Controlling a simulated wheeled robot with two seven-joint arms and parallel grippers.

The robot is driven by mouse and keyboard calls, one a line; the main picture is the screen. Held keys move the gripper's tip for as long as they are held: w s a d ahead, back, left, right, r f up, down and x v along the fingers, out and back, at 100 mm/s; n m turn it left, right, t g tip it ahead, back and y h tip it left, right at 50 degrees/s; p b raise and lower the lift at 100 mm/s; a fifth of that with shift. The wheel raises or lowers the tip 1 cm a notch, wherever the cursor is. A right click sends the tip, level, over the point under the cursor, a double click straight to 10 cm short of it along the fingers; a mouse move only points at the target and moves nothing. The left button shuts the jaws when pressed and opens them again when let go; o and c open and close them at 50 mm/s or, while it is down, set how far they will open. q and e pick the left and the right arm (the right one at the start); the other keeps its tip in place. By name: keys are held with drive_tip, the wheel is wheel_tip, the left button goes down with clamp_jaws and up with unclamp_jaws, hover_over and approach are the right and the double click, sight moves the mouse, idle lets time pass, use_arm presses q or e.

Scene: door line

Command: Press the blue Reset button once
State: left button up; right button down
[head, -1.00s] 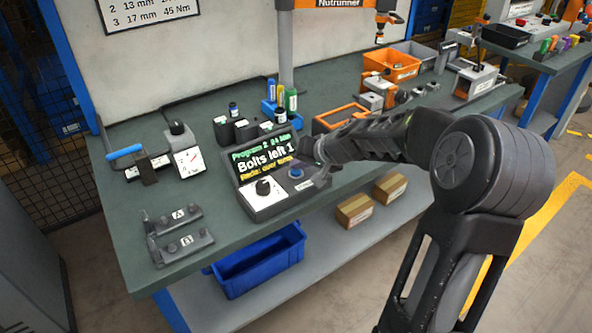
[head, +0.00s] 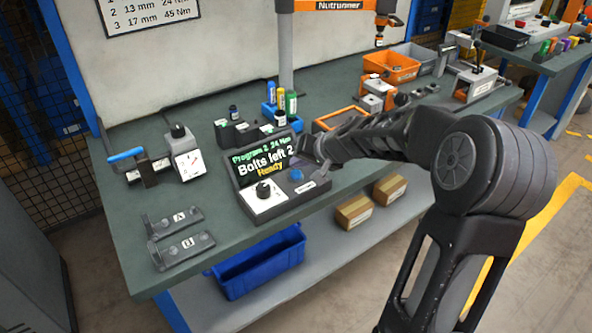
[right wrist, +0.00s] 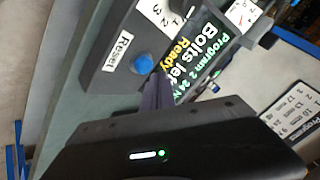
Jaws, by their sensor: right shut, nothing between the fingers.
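The blue Reset button (head: 296,175) is on the right part of the sloped face of a dark control box (head: 285,208) on the bench. In the right wrist view the round blue button (right wrist: 142,64) sits beside a white "Reset" label (right wrist: 118,52). The box's screen (head: 264,161) reads "Program 2", "Bolts left 2" and "Ready". My right gripper (head: 318,161) is shut and empty, close to the button from the right. In the right wrist view its fingertips (right wrist: 156,84) are just beside the button; a small gap or light contact cannot be told apart. My left gripper is out of view.
A black knob (head: 263,189) on a white plate is left of the button. Bottles in a holder (head: 238,131) stand behind the box. Two brackets (head: 180,238) lie at the front left. A blue bin (head: 258,262) is below the bench edge.

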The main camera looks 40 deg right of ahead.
sight(298, 174)
wheel_tip(298, 174, up, 5)
drive_tip(key=p, duration=0.4)
idle(0.3)
idle(0.8)
